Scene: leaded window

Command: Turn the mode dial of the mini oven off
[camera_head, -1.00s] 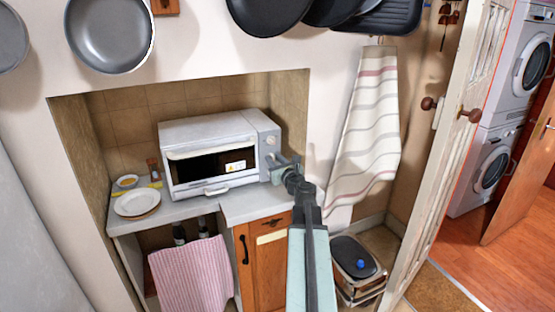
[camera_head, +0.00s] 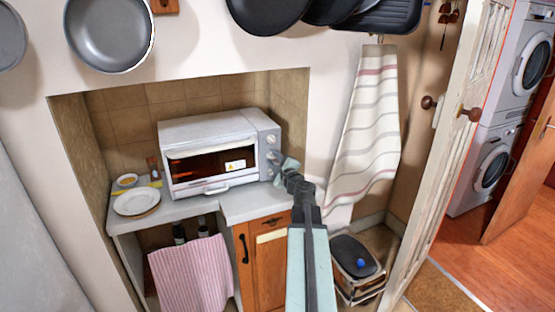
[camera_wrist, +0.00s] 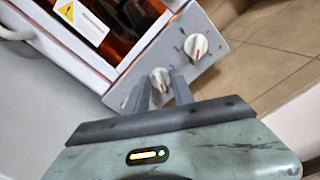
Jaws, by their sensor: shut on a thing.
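The white mini oven (camera_head: 205,130) stands in the alcove on the counter. Its grey control panel (camera_head: 267,125) is on the right and carries a column of dials. My gripper (camera_head: 279,164) is at the lower part of this panel. In the wrist view, my gripper (camera_wrist: 160,86) has its two fingers on either side of a light grey dial (camera_wrist: 160,75), shut on it. A white dial (camera_wrist: 196,45) with a red mark sits above, free of the fingers. I cannot tell from labels which is the mode dial. The oven window (camera_head: 208,164) glows orange.
A pink striped cloth (camera_head: 192,275) hangs below the counter. A striped towel (camera_head: 364,130) hangs on the right wall. A bin (camera_head: 355,265) stands on the floor.

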